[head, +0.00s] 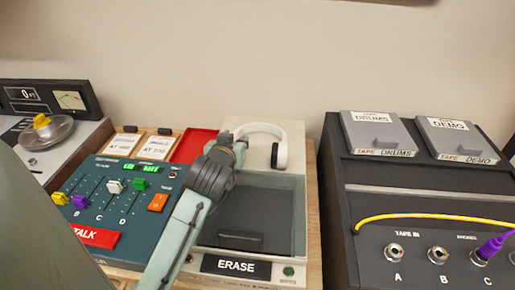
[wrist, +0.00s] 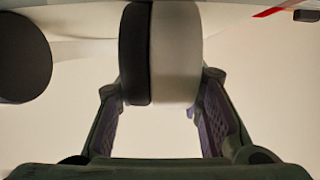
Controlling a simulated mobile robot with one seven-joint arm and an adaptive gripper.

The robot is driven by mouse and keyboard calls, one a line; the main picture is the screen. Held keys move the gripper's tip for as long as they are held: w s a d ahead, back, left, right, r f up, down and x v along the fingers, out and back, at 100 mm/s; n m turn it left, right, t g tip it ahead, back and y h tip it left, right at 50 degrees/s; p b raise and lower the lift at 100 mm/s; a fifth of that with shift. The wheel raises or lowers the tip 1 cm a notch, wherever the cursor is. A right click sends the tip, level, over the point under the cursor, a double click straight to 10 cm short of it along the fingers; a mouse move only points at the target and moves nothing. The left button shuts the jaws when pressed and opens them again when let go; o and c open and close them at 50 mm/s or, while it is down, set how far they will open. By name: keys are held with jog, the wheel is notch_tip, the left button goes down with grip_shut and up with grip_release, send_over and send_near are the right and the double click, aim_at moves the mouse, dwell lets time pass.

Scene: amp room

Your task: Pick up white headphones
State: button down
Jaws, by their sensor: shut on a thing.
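The white headphones (head: 262,128) are at the back of the ERASE box in the head view. Their band arches over, and one white ear cup (head: 281,154) faces right. My gripper (head: 239,140) is at the left end of the headphones, and my arm hides the ear cup there. In the wrist view, my gripper (wrist: 160,92) has its two fingers on either side of an ear cup (wrist: 176,55) with a black pad and pale shell. It is shut on this cup. The other cup's dark pad (wrist: 22,58) shows at the left. I cannot tell whether the headphones touch the box.
The ERASE box (head: 300,262) has a dark, clear-lidded recess. A mixer panel (head: 125,205) with coloured sliders and a red tray (head: 196,141) are left of it. A dark rack (head: 350,215) with tape boxes and a yellow cable (head: 430,216) stands right. The wall is close behind.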

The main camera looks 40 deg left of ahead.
jog(key=shift+r, duration=0.15)
jog(key=shift+r, duration=0.5)
notch_tip(320, 180, up, 2)
jog(key=shift+w+b, duration=0.1)
jog(key=shift+b, duration=0.45)
jog(key=s+d+b, duration=0.6)
jog(key=s+d, duration=0.1)
jog(key=d, duration=0.1)
jog(key=shift+s+r, duration=0.15)
jog(key=shift+s, duration=0.25)
jog(key=b, duration=0.2)
jog(key=shift+s+d+b, duration=0.2)
jog(key=shift+s+b, duration=0.1)
jog(key=shift+b, duration=0.1)
jog(key=b, duration=0.1)
jog(key=s+d+b, duration=0.1)
jog(key=b, duration=0.1)
jog(key=shift+d+r, duration=0.15)
jog(key=shift+r, duration=0.15)
jog(key=shift+s+d+r+b, duration=0.2)
jog(key=shift+s+d+b, duration=0.1)
jog(key=shift+s+d, duration=0.2)
jog(key=shift+s+d+r+b, duration=0.2)
jog(key=shift+s+d+b, duration=0.1)
jog(key=shift+s+d, duration=0.15)
